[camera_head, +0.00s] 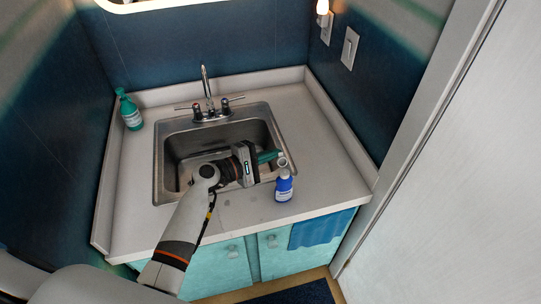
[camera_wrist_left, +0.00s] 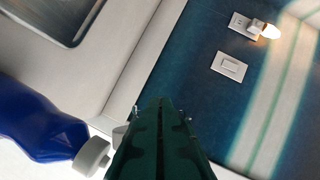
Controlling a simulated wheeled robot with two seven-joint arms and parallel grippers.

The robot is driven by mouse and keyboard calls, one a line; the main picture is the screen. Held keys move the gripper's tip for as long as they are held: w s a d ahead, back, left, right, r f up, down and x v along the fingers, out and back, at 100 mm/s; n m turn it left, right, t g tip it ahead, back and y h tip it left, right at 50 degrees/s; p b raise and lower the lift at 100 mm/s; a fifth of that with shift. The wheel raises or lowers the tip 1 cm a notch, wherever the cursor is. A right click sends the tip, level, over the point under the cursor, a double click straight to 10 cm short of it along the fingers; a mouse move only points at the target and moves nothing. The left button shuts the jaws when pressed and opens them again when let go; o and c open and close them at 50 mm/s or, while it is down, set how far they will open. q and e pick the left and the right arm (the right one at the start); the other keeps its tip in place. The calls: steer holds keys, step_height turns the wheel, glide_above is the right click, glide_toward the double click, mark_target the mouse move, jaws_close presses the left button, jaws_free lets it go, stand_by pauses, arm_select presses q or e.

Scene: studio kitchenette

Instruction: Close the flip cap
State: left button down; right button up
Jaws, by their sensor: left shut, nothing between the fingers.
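A blue bottle (camera_head: 284,188) with a pale label stands upright on the counter, right of the sink's front corner. A whitish cap piece (camera_head: 283,163) shows above its top; the cap's exact angle is too small to tell. My left gripper (camera_head: 279,155) reaches over the sink from the left. Its green fingers are shut and empty, close to the cap piece; I cannot tell whether they touch. In the left wrist view the bottle (camera_wrist_left: 35,122) lies across the left side, with its grey-white cap base (camera_wrist_left: 92,156) left of the shut fingers (camera_wrist_left: 161,105). The fingers partly hide a pale piece beside the cap.
A steel sink (camera_head: 166,152) with a faucet (camera_head: 207,95) fills the middle of the counter (camera_head: 325,150). A teal bottle (camera_head: 130,112) stands at the back left. A blue towel (camera_head: 320,231) hangs at the front. The counter right of the bottle is clear.

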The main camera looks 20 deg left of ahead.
steer(key=shift+f, duration=0.25)
